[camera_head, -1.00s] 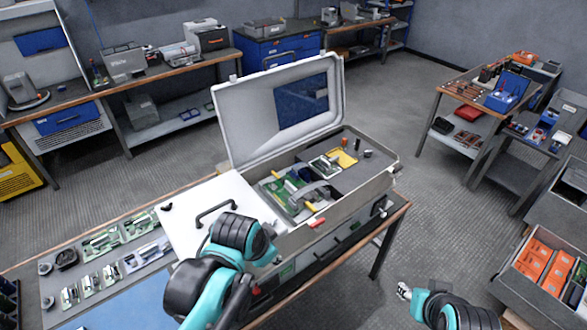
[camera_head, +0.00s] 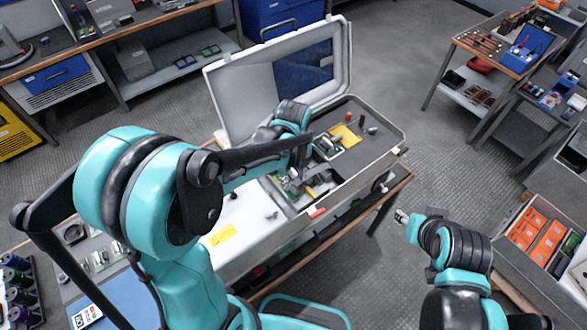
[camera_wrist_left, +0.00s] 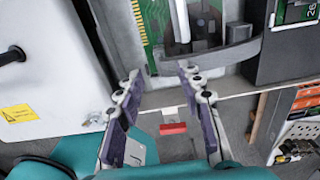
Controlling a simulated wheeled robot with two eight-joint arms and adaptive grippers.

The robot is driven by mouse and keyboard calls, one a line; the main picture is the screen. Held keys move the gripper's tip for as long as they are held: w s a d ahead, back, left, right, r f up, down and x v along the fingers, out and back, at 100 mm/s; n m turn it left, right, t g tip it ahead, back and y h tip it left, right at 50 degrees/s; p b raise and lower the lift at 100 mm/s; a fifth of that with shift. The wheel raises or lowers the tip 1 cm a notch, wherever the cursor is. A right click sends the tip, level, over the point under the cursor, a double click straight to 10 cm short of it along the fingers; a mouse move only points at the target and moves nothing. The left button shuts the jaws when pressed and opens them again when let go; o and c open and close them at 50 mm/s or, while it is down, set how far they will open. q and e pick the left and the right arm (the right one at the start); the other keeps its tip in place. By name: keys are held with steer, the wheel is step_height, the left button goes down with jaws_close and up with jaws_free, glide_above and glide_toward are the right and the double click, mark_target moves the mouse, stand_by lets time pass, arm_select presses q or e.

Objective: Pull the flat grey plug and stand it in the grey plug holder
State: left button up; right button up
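An open grey case (camera_head: 375,170) stands on the bench, with a green circuit board (camera_wrist_left: 150,25) in its bay. A curved grey bar (camera_wrist_left: 225,48) crosses the bay in the left wrist view, with grey parts (camera_wrist_left: 205,28) behind it. I cannot tell which part is the flat grey plug, nor pick out the grey plug holder. My left gripper (camera_wrist_left: 160,72) is open and empty, its fingers apart in front of the bay. In the head view my left gripper (camera_head: 298,172) is over the bay, partly hidden by its own arm. My right gripper (camera_head: 402,217) is right of the case, away from it.
The raised lid (camera_head: 235,95) stands behind the bay. A white cover (camera_head: 235,215) lies left of it. A yellow square (camera_head: 345,135) and small knobs sit on the case's dark panel. Orange boxes (camera_head: 530,228) fill a bin at the right. Open floor lies between.

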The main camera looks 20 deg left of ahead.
mark_target(293, 185)
arm_select(q)
steer(key=f, duration=0.2)
steer(key=shift+w+f, duration=0.25)
steer(key=shift+f, duration=0.15)
steer(key=shift+s+f+b, duration=0.15)
steer(key=shift+f+b, duration=0.15)
steer(key=shift+f, duration=0.3)
jaws_close()
